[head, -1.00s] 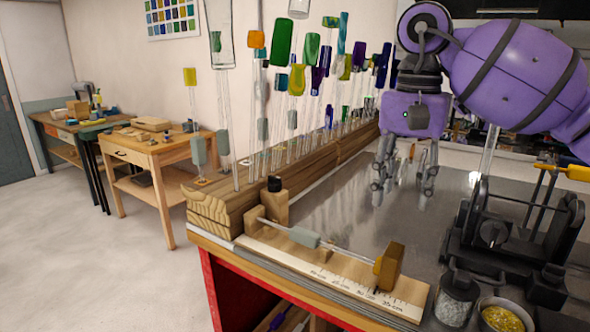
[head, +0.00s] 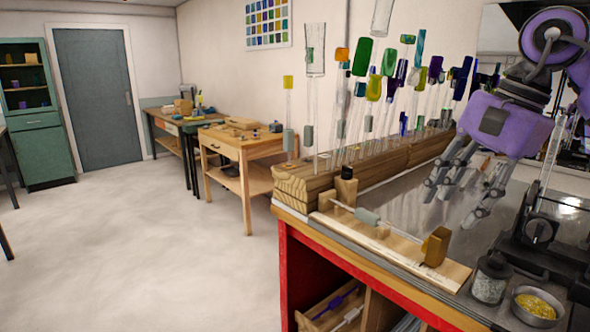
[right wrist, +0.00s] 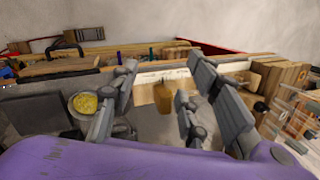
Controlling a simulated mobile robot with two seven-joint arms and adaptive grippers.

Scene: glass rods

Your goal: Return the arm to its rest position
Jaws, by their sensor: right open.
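My right gripper (head: 462,192), on the purple arm, is open and empty above the grey metal bench top. Its spread fingers also show in the right wrist view (right wrist: 165,110), with nothing between them in contact. Below and to its left in the head view lies a wooden measuring board (head: 395,256) with a scale. A glass rod with a grey sleeve (head: 367,216) rests along this board, its end at an amber-brown block (head: 437,246). My left gripper is not in view.
A long wooden rack (head: 300,187) holds several upright glass rods with coloured tops beside the gripper. A black fixture (head: 540,232), a glass jar (head: 491,277) and a bowl of yellow bits (head: 538,306) stand at right. The floor at left is clear.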

